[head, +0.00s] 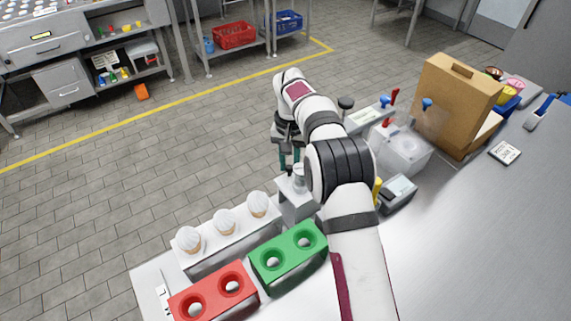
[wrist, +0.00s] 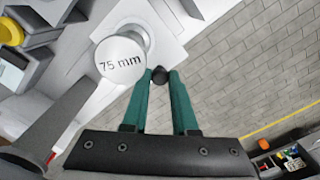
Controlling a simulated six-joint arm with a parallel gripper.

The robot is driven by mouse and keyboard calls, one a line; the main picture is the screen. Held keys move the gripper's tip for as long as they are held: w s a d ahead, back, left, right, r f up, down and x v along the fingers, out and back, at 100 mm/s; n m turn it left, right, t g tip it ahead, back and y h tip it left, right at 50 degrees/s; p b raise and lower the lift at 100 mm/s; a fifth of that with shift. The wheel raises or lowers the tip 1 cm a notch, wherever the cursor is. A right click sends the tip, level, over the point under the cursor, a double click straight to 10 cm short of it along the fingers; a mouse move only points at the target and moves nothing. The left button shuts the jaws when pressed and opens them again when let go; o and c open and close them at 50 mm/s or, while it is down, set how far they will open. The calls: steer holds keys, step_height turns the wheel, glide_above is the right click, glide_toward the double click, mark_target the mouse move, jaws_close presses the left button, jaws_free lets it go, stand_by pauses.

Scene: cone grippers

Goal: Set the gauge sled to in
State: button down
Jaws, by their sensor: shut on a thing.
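The gauge sled appears to be the white piece carrying a round white gauge head marked "75 mm" (wrist: 121,62) in the wrist view. A small black knob (wrist: 159,74) sits beside that head. My gripper (wrist: 160,80) has its two green fingertips closed on the knob, one on each side. In the head view my gripper (head: 288,162) is beside a white stand (head: 296,203) with a pale cylinder on top, partly behind my arm. The knob and any in/out marks cannot be made out there.
A white rack with several wrapped cones (head: 224,221), a red two-hole holder (head: 212,292) and a green two-hole holder (head: 288,255) stand close to the stand. A grey device (head: 398,191) and a cardboard carrier (head: 455,105) are on the right.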

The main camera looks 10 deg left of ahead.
steer(key=shift+w+d, duration=1)
steer(key=shift+w, duration=0.1)
steer(key=c, duration=0.7)
jaws_free()
steer(key=shift+r, duration=0.1)
steer(key=shift+s+r, duration=0.15)
steer(key=shift+r, duration=5.75)
